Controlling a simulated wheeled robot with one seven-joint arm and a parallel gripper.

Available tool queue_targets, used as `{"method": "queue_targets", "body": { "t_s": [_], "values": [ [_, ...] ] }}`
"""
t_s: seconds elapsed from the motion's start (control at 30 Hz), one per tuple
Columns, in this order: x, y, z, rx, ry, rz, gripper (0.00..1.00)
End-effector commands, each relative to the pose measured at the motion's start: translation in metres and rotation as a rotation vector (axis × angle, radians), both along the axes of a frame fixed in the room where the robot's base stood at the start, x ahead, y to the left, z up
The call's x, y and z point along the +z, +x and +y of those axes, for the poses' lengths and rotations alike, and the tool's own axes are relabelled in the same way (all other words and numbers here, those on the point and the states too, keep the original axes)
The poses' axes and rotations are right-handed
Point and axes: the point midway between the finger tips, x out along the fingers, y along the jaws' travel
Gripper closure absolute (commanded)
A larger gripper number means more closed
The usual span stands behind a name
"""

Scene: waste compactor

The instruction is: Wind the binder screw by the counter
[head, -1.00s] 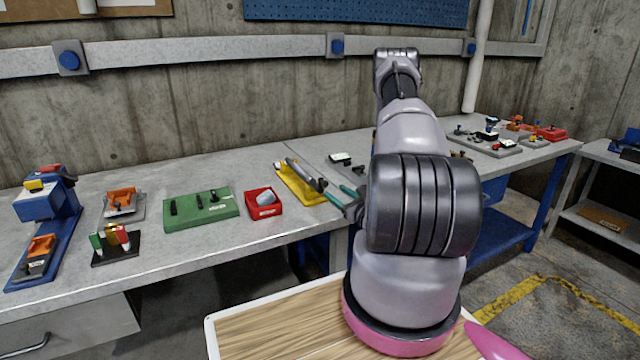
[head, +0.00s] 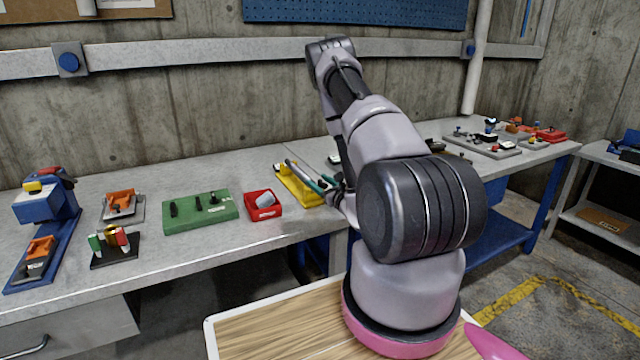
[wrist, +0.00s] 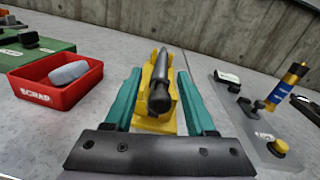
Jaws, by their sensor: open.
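A yellow stand (head: 296,188) with a grey-black rod lies on the bench, and I take it for the binder. In the wrist view its yellow body (wrist: 148,122) and dark rounded rod end (wrist: 160,98) face me. My gripper (head: 322,183), with teal fingers, is open at the rod's near end. In the wrist view the fingers (wrist: 160,74) lie on either side of the stand, with a gap showing at each side. Screw threads cannot be made out. I cannot tell which part is the counter.
A red SCRAP bin (head: 263,205) with a grey piece in it stands left of the stand, close to my left finger. A green block (head: 200,212) is further left. A grey panel (wrist: 245,122) with a yellow knob and an upright cylinder is to the right.

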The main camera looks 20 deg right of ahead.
Motion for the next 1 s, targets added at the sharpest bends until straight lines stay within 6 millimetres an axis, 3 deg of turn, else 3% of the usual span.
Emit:
{"method": "queue_targets", "body": {
  "t_s": [0.17,0.3,0.33,1.0],
  "values": [
    [-0.0001,-0.0001,-0.0002,0.000,0.000,0.000,0.44],
    [-0.0001,-0.0002,-0.0001,0.000,0.000,0.000,0.94],
    [-0.0002,-0.0003,-0.0002,0.000,0.000,0.000,1.00],
    [-0.0006,-0.0007,-0.0007,0.001,0.014,0.003,1.00]
  ]
}}
